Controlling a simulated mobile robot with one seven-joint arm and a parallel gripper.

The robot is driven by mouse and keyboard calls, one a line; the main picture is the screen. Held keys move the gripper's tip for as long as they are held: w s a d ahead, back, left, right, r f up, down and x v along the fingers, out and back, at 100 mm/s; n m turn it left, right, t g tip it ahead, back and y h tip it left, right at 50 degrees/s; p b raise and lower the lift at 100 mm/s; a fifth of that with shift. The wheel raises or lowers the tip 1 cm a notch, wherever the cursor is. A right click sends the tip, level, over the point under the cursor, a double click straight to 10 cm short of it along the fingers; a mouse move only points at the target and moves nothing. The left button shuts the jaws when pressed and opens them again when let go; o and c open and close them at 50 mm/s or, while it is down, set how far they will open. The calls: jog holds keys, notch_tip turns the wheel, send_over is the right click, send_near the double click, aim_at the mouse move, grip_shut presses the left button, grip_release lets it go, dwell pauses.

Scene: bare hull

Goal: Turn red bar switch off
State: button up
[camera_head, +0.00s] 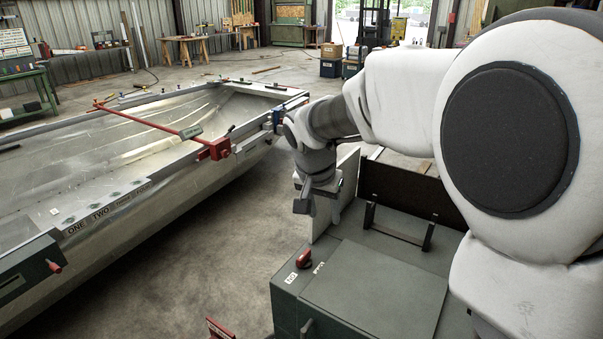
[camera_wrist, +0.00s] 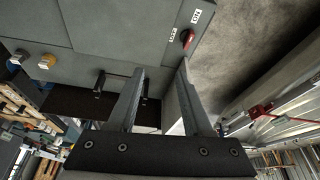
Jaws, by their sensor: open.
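The red bar switch (camera_head: 303,258) is a small red handle on top of the grey-green cabinet, near its left edge. Two small white labels flank it. The wrist view shows the same red switch (camera_wrist: 187,39) at upper right, beyond the fingertips. I cannot tell for sure which label its handle points to. My gripper (camera_head: 303,206) hangs above and behind the switch in the head view, apart from it. In the wrist view my gripper (camera_wrist: 162,67) is open, with nothing between its two fingers.
The cabinet (camera_head: 375,295) has a flat top with a dark bracket handle (camera_head: 398,232) and an upright dark panel behind. A metal hull (camera_head: 130,135) with a red crossbar (camera_head: 150,122) stands to the left. Bare concrete floor lies between hull and cabinet.

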jog(key=m, duration=0.2)
send_near(303, 255)
jog(key=shift+h, duration=0.3)
jog(key=x, duration=0.4)
jog(key=p+x, duration=0.1)
jog(key=x, duration=0.4)
jog(key=shift+w+a+f, duration=0.1)
jog(key=shift+a+f, duration=0.05)
jog(key=shift+a, duration=0.05)
grip_shut()
